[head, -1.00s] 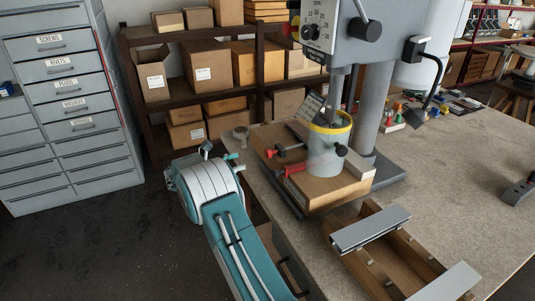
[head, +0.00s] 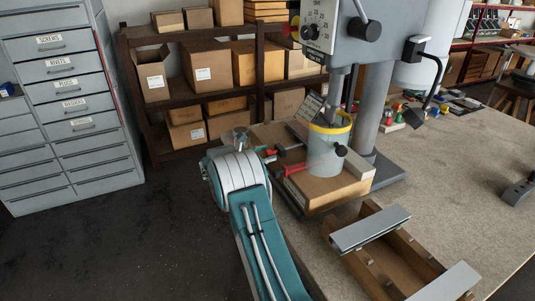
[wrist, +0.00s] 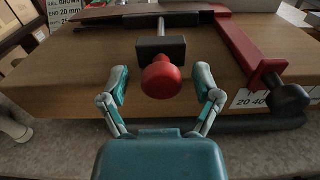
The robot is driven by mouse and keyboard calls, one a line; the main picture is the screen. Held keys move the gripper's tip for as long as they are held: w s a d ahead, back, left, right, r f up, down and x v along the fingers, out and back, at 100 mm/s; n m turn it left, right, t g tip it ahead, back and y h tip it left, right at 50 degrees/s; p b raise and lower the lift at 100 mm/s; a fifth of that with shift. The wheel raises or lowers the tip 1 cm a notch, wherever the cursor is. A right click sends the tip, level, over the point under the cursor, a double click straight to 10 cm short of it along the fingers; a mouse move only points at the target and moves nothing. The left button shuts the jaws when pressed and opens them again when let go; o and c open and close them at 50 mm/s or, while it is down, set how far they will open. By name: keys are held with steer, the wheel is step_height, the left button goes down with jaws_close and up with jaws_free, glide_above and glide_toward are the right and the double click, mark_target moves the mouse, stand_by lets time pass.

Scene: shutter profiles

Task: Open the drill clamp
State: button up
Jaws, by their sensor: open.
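The drill clamp shows in the wrist view as a dark block with a round red knob (wrist: 161,77) on the front edge of a wooden block (wrist: 120,52). My gripper (wrist: 162,88) is open, with one finger on each side of the red knob and gaps between. In the head view the clamp's red end (head: 269,153) shows just past my arm, beside the drill press base. My gripper's fingers are mostly hidden there behind my teal and white wrist. A red bar clamp (wrist: 245,45) with a dark knob lies to the right in the wrist view.
A clear cylinder with a yellow rim (head: 330,135) stands on the wooden block under the drill press (head: 335,30). A wooden tray with metal profiles (head: 370,228) lies at the front. Shelves with boxes stand behind.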

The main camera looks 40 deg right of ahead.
jaws_close()
steer(key=v, duration=0.8)
steer(key=shift+w, duration=0.1)
jaws_free()
steer(key=shift+a, duration=0.2)
